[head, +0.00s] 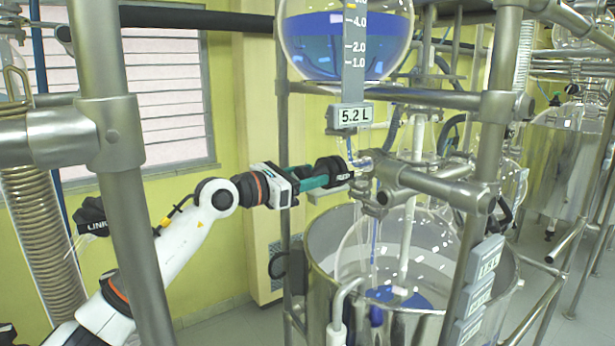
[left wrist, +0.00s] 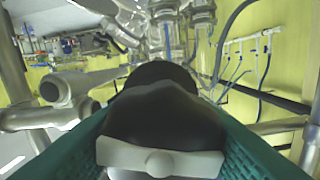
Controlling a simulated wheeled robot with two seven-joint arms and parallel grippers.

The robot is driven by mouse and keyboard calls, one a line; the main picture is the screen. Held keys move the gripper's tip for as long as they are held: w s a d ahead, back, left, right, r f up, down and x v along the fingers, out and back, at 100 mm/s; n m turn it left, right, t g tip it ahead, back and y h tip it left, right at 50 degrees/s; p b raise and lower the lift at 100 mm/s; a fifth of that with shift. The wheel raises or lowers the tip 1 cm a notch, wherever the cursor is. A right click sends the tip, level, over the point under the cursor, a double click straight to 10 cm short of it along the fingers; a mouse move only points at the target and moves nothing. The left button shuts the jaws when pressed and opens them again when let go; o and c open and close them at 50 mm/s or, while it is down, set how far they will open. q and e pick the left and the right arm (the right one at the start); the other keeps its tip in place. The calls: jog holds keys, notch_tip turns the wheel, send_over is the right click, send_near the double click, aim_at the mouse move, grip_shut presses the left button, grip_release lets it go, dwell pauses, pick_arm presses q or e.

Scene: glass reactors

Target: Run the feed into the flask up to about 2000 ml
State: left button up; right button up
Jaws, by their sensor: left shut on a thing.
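The feed vessel (head: 345,52) is a round glass bulb at the top of the head view, partly filled with blue liquid. A scale strip (head: 354,50) and a sign (head: 350,116) reading 5.2 L hang in front of it. My left gripper (head: 322,176), with teal fingers, is shut on a black valve handle (head: 334,165) below the sign. The handle fills the middle of the left wrist view (left wrist: 165,115). A thin blue stream (head: 374,240) shows below the valve. The glass flask (head: 350,248) below holds blue liquid (head: 400,296) at its bottom. My right gripper is out of view.
A steel bath (head: 330,290) surrounds the flask. Steel posts (head: 490,150) and cross tubes (head: 430,182) frame it closely. Stacked number signs (head: 478,300) hang at the lower right. A similar reactor (head: 570,150) stands at the far right.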

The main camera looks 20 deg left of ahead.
pick_arm(q)
jog(key=shift+f+m+b, duration=0.1)
jog(key=shift+m+b, duration=0.4)
jog(key=shift+b, duration=0.45)
jog(key=shift+s+d+m+b, duration=0.1)
jog(key=shift+m+b, duration=5.3)
jog(key=shift+m, duration=2.6)
jog(key=o, duration=1)
